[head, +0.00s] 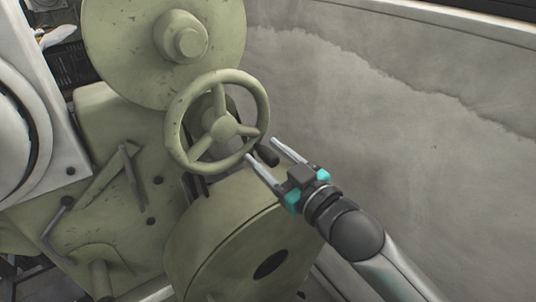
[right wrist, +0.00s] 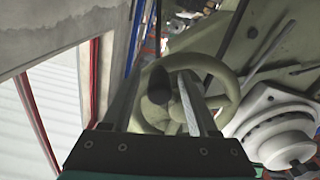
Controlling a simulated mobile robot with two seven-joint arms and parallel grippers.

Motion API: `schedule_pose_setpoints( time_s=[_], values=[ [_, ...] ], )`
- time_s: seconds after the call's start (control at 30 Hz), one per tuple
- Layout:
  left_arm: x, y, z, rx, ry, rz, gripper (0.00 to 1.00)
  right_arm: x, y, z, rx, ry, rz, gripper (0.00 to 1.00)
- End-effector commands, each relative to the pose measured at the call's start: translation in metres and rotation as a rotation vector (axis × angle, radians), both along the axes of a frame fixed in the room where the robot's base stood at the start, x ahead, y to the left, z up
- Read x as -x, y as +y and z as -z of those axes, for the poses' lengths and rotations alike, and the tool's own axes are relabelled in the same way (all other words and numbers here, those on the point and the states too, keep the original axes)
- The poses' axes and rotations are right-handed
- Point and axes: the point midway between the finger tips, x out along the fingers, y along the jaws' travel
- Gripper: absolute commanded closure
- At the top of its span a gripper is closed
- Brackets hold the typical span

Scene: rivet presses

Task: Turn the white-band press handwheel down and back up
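The green handwheel (head: 222,127) has a round rim and several spokes, and it stands in front of the worn green press (head: 100,210). No white band shows on the press. A dark handle knob (head: 267,156) sticks out from the wheel's lower right rim. My right gripper (head: 260,148) is open, its two fingers set apart at the knob. In the right wrist view the knob (right wrist: 158,84) appears between the fingers, with the wheel rim (right wrist: 228,85) behind. I cannot tell if a finger touches it. My left gripper is not in view.
A large green disc (head: 180,45) is above the wheel, and a green drum (head: 240,250) is below it. A grey, stained wall (head: 390,110) stands on the right. Levers (head: 128,175) stick out from the press at the left.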

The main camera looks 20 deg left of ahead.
Motion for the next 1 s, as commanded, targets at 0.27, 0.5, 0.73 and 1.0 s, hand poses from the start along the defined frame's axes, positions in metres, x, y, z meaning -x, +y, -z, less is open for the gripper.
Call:
schedule_pose_setpoints(
  time_s=[0.27, 0.5, 0.73, 1.0],
  values=[
    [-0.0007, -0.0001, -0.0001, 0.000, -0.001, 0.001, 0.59, 0.0001, -0.0004, 0.0001, 0.000, 0.000, 0.000, 0.71],
    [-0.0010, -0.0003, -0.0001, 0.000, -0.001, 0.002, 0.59, 0.0001, -0.0005, 0.0002, 0.000, 0.000, 0.000, 0.98],
    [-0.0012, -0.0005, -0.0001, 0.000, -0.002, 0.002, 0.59, 0.0001, -0.0005, 0.0002, 0.001, 0.001, 0.000, 1.00],
    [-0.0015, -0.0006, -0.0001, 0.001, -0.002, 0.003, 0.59, 0.0001, -0.0006, 0.0003, 0.001, 0.001, 0.000, 1.00]
  ],
)
